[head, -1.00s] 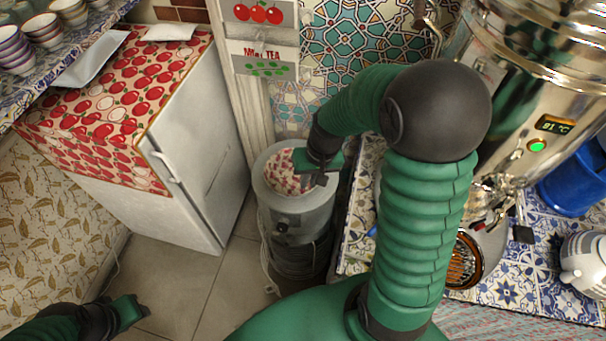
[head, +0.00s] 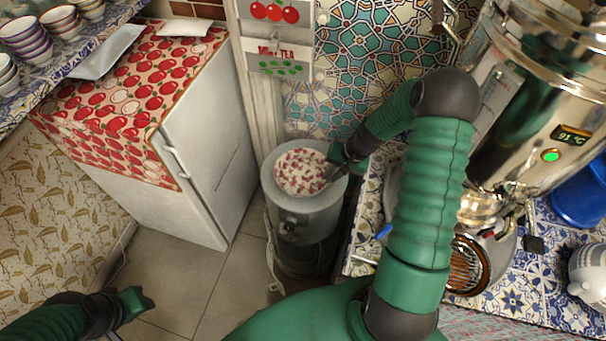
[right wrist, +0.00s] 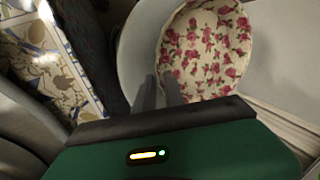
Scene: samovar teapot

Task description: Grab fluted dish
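The fluted dish (head: 302,171), white with pink-red flowers, sits on top of a grey cylinder (head: 305,210) in the head view. It also shows in the right wrist view (right wrist: 208,45). My right gripper (head: 334,172) is at the dish's right rim in the head view. In the right wrist view its two fingers (right wrist: 160,92) have a narrow gap between them and lie at the dish's edge, one over the dish and one outside it. Whether they touch the rim is not clear. My left gripper (head: 135,302) hangs at the lower left, away from the dish.
A white fridge (head: 205,150) with a cherry-patterned top stands left of the cylinder. A steel samovar (head: 540,110) stands on the tiled counter (head: 520,285) at the right. Striped bowls (head: 30,40) sit on a shelf at the upper left. The floor (head: 190,285) in front is clear.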

